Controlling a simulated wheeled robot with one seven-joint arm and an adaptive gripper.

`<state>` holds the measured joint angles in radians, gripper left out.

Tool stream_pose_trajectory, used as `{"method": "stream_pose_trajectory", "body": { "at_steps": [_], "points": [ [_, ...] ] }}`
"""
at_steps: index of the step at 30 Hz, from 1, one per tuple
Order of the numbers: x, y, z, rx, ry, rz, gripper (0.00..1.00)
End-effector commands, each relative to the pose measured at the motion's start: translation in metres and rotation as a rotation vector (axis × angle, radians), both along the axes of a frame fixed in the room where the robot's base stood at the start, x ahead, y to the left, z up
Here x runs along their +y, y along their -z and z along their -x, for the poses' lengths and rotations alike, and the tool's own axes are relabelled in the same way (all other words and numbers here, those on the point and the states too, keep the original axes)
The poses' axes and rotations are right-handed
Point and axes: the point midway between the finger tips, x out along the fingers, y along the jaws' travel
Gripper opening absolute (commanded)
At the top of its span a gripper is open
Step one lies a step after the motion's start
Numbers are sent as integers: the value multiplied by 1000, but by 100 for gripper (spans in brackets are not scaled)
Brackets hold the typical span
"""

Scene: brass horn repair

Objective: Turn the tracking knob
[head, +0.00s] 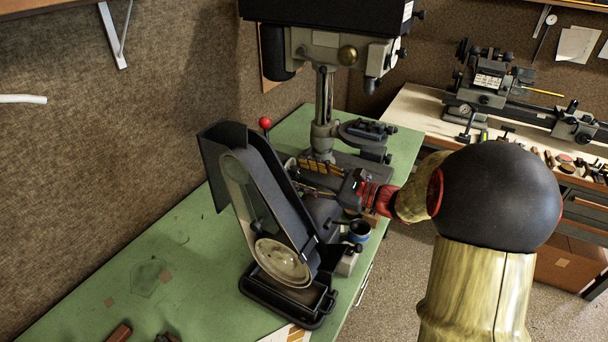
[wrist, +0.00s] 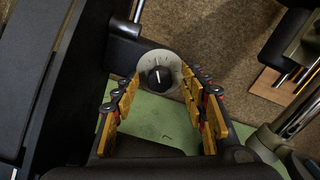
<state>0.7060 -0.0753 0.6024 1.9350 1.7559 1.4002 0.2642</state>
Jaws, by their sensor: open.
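The tracking knob (wrist: 159,77) is a round black knob with a white pointer line, set on a pale grey dial disc in the wrist view. The pointer stands nearly upright. My gripper (wrist: 160,92) is open, with its yellow-padded fingers on the left and right of the dial. I cannot tell whether either finger touches the knob. In the head view my gripper (head: 305,180) reaches behind the dark belt grinder (head: 284,190) from the right. The knob is hidden there by the grinder.
The grinder stands on a green bench (head: 180,270). A drill press (head: 324,110) stands close behind my gripper. A lathe (head: 490,90) is on the back bench. The bench's left front is mostly clear.

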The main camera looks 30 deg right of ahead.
Motion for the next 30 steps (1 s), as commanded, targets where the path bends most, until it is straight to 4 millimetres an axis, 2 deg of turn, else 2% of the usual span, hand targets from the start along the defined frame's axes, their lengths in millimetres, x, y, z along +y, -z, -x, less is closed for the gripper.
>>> {"method": "stream_pose_trajectory", "body": {
  "at_steps": [8, 21, 30],
  "points": [
    [-9, 0, 10, -1, 4, 0, 43],
    [-56, -1, 77, 0, 5, 0, 43],
    [-69, -2, 97, 0, 0, 0, 43]
  ]
}}
